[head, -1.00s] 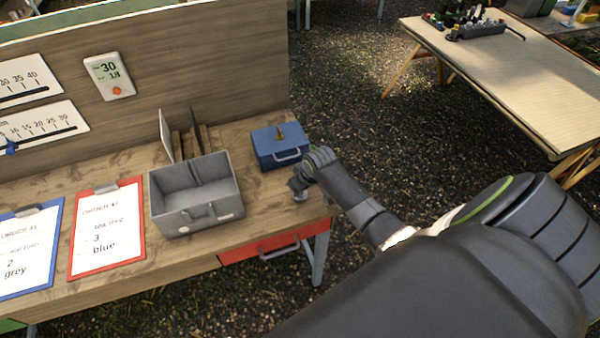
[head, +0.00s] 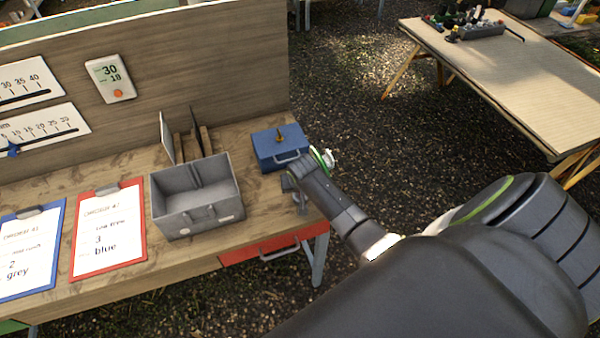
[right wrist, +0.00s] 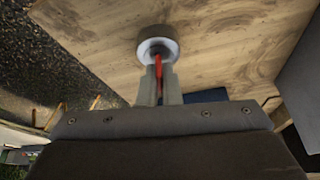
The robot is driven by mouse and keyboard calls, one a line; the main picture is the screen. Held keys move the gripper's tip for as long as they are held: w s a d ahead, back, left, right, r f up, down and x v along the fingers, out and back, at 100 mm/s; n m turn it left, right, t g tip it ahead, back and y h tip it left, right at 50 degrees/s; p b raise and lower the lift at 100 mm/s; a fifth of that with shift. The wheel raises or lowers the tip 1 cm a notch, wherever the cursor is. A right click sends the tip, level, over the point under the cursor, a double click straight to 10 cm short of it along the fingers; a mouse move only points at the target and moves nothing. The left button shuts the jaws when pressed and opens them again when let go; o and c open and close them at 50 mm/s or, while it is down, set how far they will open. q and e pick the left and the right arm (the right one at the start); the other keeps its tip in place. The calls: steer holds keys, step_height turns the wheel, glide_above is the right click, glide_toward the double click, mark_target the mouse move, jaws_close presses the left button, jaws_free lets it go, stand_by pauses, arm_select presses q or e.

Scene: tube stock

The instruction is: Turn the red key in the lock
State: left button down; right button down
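In the right wrist view the red key (right wrist: 158,66) stands between the two fingers of my right gripper (right wrist: 158,80), which look closed on it. The key's far end meets a round, pale grey lock (right wrist: 157,45) on the wooden table. How far the key sits in the lock cannot be told. In the head view my right gripper (head: 301,204) points down at the table's front right corner; the key and lock cannot be made out there. My left gripper is not in view.
A blue box (head: 268,157) with a handle stands just behind my right gripper. A grey open bin (head: 197,212) and red (head: 105,262) and blue (head: 28,295) clipboards lie to the left. A red drawer (head: 245,253) is under the table edge. Gravel ground lies to the right.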

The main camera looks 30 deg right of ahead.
stand_by(0.3)
steer(key=shift+n+y, duration=0.5)
steer(key=shift+n, duration=0.9)
steer(key=c, duration=1.5)
jaws_free()
steer(key=shift+c, duration=0.2)
steer(key=shift+r, duration=0.1)
steer(key=shift+s+r, duration=0.25)
steer(key=shift+r, duration=0.3)
steer(key=b+v, duration=0.2)
steer(key=v, duration=1.4)
steer(key=shift+s, duration=0.25)
steer(key=shift+f, duration=0.15)
